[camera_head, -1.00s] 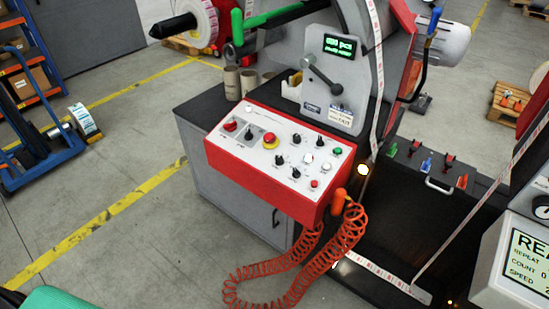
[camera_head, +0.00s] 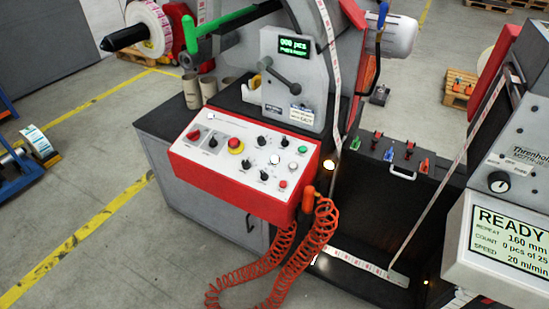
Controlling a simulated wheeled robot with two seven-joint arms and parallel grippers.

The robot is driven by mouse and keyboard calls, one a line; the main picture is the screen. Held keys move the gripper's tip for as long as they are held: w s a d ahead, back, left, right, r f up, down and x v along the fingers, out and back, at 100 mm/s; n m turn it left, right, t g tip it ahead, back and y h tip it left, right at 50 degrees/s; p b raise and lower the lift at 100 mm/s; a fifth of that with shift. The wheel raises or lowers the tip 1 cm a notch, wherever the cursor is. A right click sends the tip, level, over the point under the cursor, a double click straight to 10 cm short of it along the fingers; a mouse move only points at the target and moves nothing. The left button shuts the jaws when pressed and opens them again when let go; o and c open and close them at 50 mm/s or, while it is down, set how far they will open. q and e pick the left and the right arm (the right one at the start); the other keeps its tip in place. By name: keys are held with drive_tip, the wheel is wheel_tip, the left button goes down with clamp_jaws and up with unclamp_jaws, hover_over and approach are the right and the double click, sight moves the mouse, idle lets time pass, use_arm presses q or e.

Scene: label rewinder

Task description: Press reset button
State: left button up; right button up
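The control panel (camera_head: 225,165) is a white sloped face with a red frame on the front of the machine. It carries a large red emergency-stop button (camera_head: 236,146) on a yellow ring, a green button (camera_head: 303,150), a small red button (camera_head: 282,184), and white buttons (camera_head: 274,159). Several black knobs and a red rotary switch (camera_head: 193,135) are also on it. The labels are too small to read, so I cannot tell which button is reset. Neither of my grippers is in view.
An orange coiled hose (camera_head: 290,270) hangs below the panel's right end. A screen (camera_head: 505,245) at the right reads READY. Red, blue and orange levers (camera_head: 389,154) stand on the dark cabinet to the right.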

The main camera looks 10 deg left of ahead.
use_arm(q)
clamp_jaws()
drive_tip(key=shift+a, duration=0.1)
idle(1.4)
